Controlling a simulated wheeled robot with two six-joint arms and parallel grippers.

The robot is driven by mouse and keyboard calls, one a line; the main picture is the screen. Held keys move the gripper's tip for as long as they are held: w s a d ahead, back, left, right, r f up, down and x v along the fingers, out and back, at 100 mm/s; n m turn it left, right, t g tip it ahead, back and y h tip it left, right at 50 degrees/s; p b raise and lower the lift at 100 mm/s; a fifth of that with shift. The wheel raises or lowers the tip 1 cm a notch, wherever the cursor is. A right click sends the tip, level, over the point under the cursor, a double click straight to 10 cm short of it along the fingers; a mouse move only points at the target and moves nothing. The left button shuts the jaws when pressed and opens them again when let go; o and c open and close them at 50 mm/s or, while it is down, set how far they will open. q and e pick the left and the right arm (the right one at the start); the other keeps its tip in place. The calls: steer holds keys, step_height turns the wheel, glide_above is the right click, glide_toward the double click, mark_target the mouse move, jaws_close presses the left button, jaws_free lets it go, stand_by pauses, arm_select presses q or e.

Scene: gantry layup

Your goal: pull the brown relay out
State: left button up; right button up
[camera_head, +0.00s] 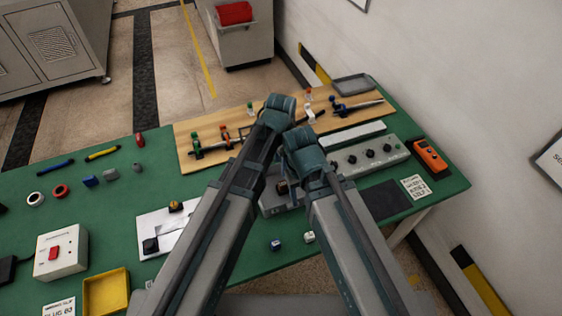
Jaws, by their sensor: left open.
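A small dark brown block (281,187), which looks like the brown relay, stands on the left part of the grey panel (270,204), in the gap between my two arms. It is partly hidden, and I cannot tell how deep it sits. My left arm reaches in from the lower left and covers part of the panel. My left gripper (291,181) is open and mostly hidden by the arm links near the block; whether it touches the block is unclear. My right arm crosses the panel too, and its gripper does not show.
A wooden board (205,133) with clamps lies behind my arms. A white plate (160,221) with black blocks, a yellow tray (106,291) and a switch box (61,252) are at left. Two small cubes lie in front. An orange meter (427,156) is at right.

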mark_target(281, 184)
arm_select(q)
step_height(281, 184, down, 11)
steer(key=b, duration=0.9)
steer(key=shift+r+b, duration=0.1)
steer(key=shift+b, duration=0.3)
arm_select(e)
step_height(281, 184, down, 11)
steer(key=shift+r, duration=0.1)
arm_select(q)
steer(key=shift+r, duration=0.1)
jaws_close()
